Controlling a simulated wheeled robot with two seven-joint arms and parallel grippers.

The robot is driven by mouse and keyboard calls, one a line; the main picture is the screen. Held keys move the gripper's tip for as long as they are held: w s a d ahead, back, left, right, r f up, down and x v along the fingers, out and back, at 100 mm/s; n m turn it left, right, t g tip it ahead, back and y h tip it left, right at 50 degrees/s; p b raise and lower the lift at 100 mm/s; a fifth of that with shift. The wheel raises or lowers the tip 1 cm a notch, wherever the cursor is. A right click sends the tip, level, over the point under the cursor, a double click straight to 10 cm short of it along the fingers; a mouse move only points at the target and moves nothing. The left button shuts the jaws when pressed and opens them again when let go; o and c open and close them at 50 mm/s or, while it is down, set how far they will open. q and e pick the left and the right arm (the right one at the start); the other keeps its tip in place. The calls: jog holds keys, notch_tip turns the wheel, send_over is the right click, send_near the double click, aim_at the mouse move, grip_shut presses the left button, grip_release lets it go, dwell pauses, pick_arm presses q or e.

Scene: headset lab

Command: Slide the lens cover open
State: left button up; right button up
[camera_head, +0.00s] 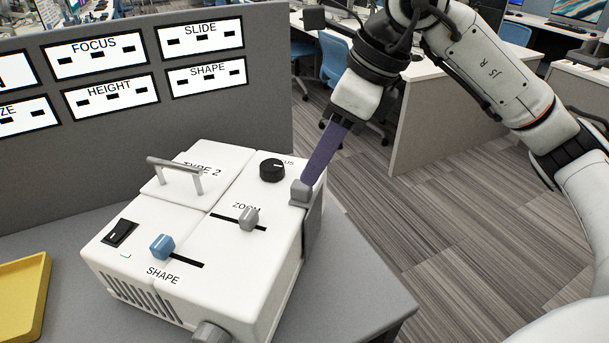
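A white projector-like device (225,235) stands on the grey table. A grey plate (312,222), apparently the lens cover, sits on its right side, with a grey block-shaped tab (299,193) at the top corner. My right gripper (306,178) comes down from above, and its purple fingers end at this tab, touching it or very close. The fingers overlap from this angle, so I cannot tell whether they are open or shut on the tab. The lens itself is hidden. My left gripper is out of view.
The device's top carries a metal handle (174,162), a black focus knob (272,169), a grey zoom slider (249,217) and a blue shape slider (162,246). A yellow tray (22,297) lies at left. A grey partition (245,110) with labelled panels stands behind.

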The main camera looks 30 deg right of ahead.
send_over(313, 218)
jog(key=w, duration=0.2)
notch_tip(313, 218, down, 5)
jog(key=shift+a+f, duration=0.15)
jog(key=shift+f, duration=0.05)
grip_shut()
